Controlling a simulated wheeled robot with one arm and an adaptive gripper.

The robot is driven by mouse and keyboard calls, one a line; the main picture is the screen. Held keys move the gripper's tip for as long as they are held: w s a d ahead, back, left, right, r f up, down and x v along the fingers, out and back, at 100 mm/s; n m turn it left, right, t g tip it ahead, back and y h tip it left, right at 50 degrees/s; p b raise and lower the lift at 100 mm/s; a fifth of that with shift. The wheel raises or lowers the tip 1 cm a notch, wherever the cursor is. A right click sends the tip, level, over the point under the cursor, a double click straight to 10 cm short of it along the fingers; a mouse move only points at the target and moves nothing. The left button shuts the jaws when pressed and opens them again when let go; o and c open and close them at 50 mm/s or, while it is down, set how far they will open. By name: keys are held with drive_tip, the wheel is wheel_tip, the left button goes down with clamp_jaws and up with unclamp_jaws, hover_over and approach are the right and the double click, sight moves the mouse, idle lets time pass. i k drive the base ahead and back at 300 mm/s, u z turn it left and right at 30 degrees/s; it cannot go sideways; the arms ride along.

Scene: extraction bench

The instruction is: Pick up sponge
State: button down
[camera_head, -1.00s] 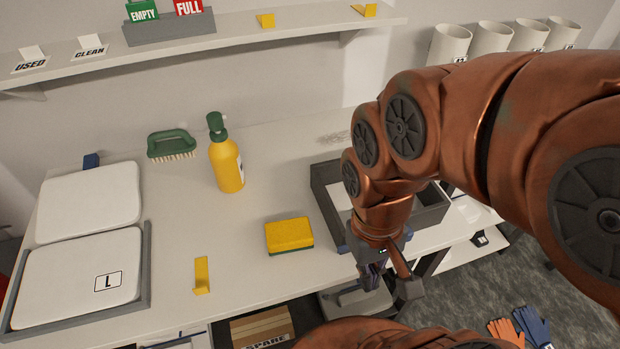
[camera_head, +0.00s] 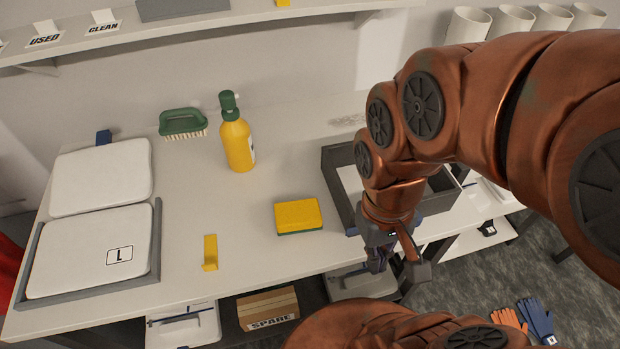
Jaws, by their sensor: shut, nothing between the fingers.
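The sponge (camera_head: 299,215) is a yellow block with a green underside. It lies flat on the bench top, right of the middle, near the front edge. My gripper (camera_head: 378,262) hangs at the bench's front edge, to the right of the sponge and lower in the picture, apart from it. The gripper is shut and empty. Its fingertips are small and partly hidden by its own parts.
A grey tray (camera_head: 334,187) stands just right of the sponge, partly behind my arm. White lidded trays (camera_head: 80,250) fill the far left. The bench around the sponge is clear.

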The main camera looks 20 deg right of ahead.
sight(304, 215)
drive_tip(key=z, duration=1.25)
drive_tip(key=k, duration=1.15)
drive_tip(key=u, duration=1.85)
drive_tip(key=i, duration=0.5)
